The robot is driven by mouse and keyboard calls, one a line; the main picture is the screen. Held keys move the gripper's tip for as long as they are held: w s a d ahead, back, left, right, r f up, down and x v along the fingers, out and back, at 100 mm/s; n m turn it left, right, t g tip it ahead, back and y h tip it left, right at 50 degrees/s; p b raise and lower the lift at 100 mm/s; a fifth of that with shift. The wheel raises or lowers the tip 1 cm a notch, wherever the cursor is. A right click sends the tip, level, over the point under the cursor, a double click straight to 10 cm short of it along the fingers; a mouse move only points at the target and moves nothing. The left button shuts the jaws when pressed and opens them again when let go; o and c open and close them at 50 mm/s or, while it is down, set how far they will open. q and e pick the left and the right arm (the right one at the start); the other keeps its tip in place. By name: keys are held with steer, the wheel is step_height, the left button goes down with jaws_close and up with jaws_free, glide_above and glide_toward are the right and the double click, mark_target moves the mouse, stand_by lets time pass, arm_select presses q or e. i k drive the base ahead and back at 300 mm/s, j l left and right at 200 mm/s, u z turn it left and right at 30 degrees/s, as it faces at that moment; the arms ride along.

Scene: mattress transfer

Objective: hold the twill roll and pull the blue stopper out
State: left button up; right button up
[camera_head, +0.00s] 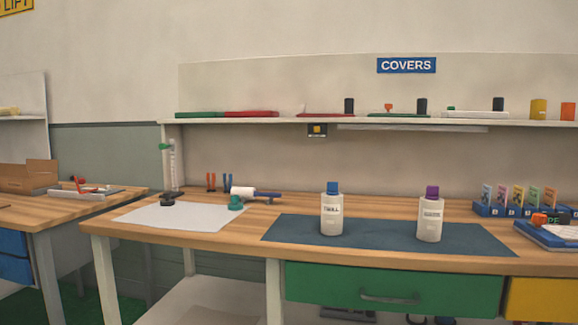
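A white bottle-shaped container (332,218) with a dark label that seems to read "TWILL" stands upright on the dark blue mat (380,236). A blue stopper (333,188) sits in its top. A similar white container (430,221) with a purple stopper (432,192) stands upright on the same mat, to the right and apart from it. Neither of my grippers shows in the head view.
A white sheet (180,216) lies left of the mat, with a green-based item (236,203) and a white roller (242,191) near its right edge. Colored cards in a blue rack (488,210) stand at right. A shelf (250,120) runs above the wooden bench (240,238).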

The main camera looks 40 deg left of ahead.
mark_target(331, 187)
steer(key=k+j, duration=0.15)
steer(key=j, duration=0.2)
steer(key=k+j, duration=0.1)
steer(key=j, duration=0.25)
steer(key=k+j, duration=0.15)
steer(key=j, duration=0.2)
steer(key=k+j, duration=0.1)
steer(key=j, duration=0.3)
steer(key=k+j+z, duration=0.1)
steer(key=j, duration=0.25)
steer(key=k+j, duration=0.2)
steer(key=j, duration=0.15)
